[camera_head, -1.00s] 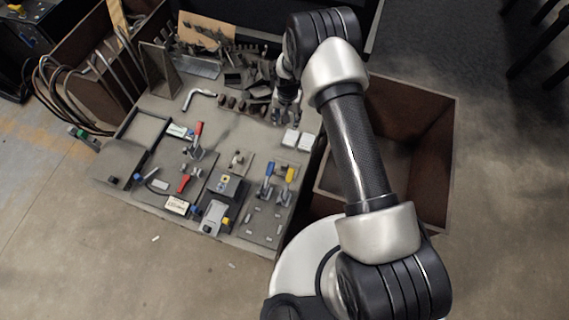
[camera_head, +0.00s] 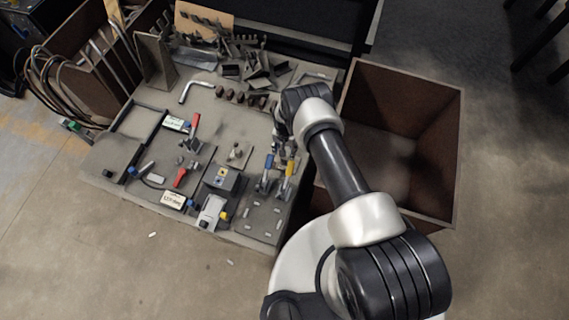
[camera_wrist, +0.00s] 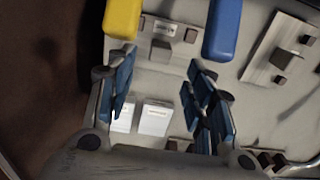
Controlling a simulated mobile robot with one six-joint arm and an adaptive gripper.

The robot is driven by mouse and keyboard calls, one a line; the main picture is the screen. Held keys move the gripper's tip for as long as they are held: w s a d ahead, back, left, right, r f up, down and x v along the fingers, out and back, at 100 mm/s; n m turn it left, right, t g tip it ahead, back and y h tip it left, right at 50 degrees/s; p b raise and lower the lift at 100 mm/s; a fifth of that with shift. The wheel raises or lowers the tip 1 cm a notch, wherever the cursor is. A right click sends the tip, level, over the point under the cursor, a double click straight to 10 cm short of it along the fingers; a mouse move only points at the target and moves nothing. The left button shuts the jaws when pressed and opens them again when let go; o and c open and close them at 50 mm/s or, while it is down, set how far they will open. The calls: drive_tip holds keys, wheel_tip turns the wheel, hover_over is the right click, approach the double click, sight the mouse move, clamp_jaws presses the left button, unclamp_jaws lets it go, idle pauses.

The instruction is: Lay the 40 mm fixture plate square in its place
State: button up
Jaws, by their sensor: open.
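In the wrist view two pale, flat blocks, a left one (camera_wrist: 123,117) and a right one (camera_wrist: 154,119), lie side by side between my fingers. Each seems to bear a small label, too blurred to read. I cannot tell which piece is the 40 mm fixture plate. My gripper (camera_wrist: 160,86) is open, with blue pads, and nothing is held. In the head view my gripper (camera_head: 281,149) is over the right part of the bench, behind the blue handle (camera_head: 269,161) and yellow handle (camera_head: 289,168); the arm hides the pale blocks there.
The blue (camera_wrist: 223,28) and yellow (camera_wrist: 122,18) handles stand close beyond my fingers. A plate with small blocks (camera_wrist: 262,68) lies right of them. The bench (camera_head: 150,205) is crowded with clamps and brackets. An open brown bin (camera_head: 440,150) stands right of it.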

sight(284, 158)
wheel_tip(284, 158, down, 6)
drive_tip(key=b, duration=0.2)
drive_tip(key=shift+s+b, duration=0.15)
drive_tip(key=shift+b, duration=0.25)
drive_tip(key=shift+r, duration=0.1)
drive_tip(key=shift+c, duration=0.4)
clamp_jaws()
drive_tip(key=shift+a, duration=0.1)
